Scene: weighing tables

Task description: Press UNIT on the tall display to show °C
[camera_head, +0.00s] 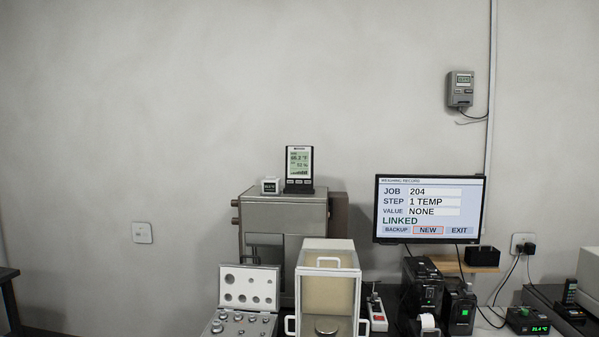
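The tall display (299,165) stands upright on top of a grey metal cabinet. Its screen shows a reading that looks like 68.3 °F with a smaller percent reading below. A row of small buttons (299,181) runs along its lower edge; their labels are too small to read, so I cannot tell which one is UNIT. Neither of my grippers is in view.
A glass-sided weighing box (328,258) and a weight case (248,288) stand in front, lower down. A monitor (430,209) is to the right.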

